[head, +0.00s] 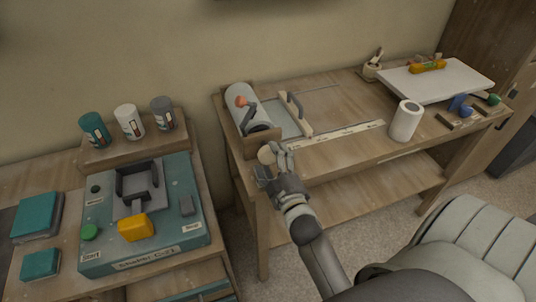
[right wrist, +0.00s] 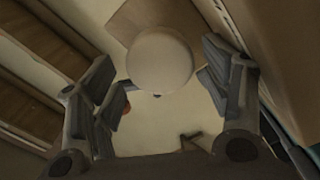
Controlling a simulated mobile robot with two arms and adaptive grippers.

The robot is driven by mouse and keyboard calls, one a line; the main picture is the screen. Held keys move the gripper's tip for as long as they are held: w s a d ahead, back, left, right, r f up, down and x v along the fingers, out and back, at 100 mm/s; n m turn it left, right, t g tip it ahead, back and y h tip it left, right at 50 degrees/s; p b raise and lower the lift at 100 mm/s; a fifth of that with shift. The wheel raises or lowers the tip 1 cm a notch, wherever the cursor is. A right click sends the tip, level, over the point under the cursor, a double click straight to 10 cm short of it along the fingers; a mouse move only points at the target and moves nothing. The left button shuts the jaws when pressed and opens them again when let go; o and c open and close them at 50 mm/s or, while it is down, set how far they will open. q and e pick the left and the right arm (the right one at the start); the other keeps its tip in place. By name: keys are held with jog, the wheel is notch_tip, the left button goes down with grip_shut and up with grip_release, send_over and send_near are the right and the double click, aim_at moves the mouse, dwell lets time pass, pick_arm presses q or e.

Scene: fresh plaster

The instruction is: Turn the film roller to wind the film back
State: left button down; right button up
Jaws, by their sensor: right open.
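The film roller (head: 238,115) is a pale grey roll lying in a wooden holder at the left end of the workbench. A red knob (head: 240,101) and a dark lever show on it. A round tan knob (head: 266,154) sits at its near end; in the right wrist view a pale round knob (right wrist: 159,62) is between my fingers. My right gripper (head: 275,161) is at this near knob, its fingers open on both sides with a visible gap at the right. Part of the knob is hidden by the fingers in the head view. My left gripper is not in view.
A wooden bar with a dark handle (head: 293,112) lies across the bench beside the roller. A teal box (head: 120,258) with a yellow block is on the left table.

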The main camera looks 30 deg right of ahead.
jog(key=v, duration=0.5)
jog(key=shift+f, duration=0.15)
jog(key=shift+s, duration=0.25)
dwell(0.3)
